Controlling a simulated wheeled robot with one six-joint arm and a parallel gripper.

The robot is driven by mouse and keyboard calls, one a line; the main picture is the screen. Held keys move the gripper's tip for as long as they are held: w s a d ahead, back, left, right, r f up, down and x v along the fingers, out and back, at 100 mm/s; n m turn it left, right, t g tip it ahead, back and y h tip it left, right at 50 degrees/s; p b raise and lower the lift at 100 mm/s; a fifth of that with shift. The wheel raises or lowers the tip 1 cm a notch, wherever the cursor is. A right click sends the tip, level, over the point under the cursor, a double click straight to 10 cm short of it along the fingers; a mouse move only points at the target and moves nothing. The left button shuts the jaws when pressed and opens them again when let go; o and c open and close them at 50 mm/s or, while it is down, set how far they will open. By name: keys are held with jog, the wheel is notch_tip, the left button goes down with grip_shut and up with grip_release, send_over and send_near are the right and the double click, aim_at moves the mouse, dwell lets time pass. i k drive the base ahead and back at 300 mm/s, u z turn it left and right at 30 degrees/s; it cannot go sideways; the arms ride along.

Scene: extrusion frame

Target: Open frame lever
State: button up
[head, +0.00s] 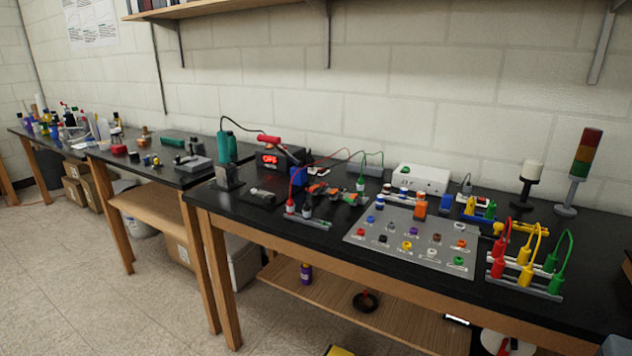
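I see no extrusion frame and no lever that I can clearly make out in the head view. My gripper is not in this view, so its place relative to the lever cannot be told. The nearest black-topped bench (320,212) holds a grey panel (400,262) with several coloured knobs or plugs. At its right are racks with red leads (499,262), yellow leads (527,272) and green leads (560,272). A small yellow part (513,228) lies behind them, too small to identify.
A signal tower (586,160) stands at the back right. A power supply with a red display (275,160) and a white box (421,179) stand along the wall. More benches run to the left. A wooden lower shelf (360,303) lies under the bench. The floor (90,290) at left is clear.

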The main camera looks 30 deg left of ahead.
aim_at(352, 199)
jog(key=u, duration=0.85)
jog(key=i, duration=0.95)
jog(key=u, duration=0.9)
